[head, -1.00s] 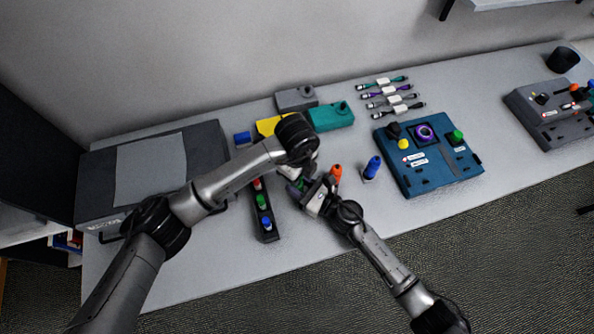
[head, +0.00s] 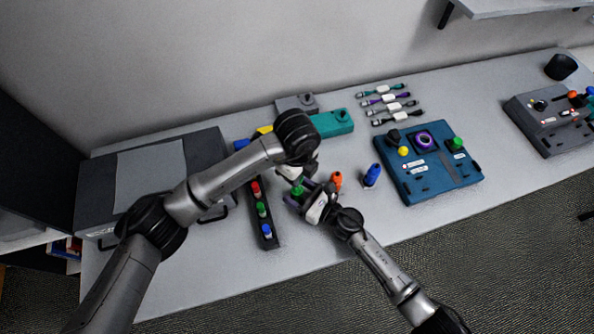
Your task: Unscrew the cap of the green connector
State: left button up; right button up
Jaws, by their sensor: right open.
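A green connector (head: 297,191) stands upright on the table in the middle, to the left of an orange connector (head: 337,181) and a blue connector (head: 372,175). My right gripper (head: 300,193) is open, with its fingers low around or beside the green connector; I cannot tell whether they touch it. My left gripper (head: 290,174) is just behind and above the green connector. Its wrist hides most of it, so its jaws are unclear. I cannot make out the line between cap and body.
A dark strip (head: 270,243) with red, green and blue caps lies left of the grippers. A blue panel (head: 430,182) with knobs is at the right. Yellow, teal (head: 332,122) and grey boxes stand behind. Several short cables (head: 392,102) lie at the back.

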jog(key=b+v, duration=0.1)
jog(key=v, duration=1.1)
jog(key=shift+d, duration=0.1)
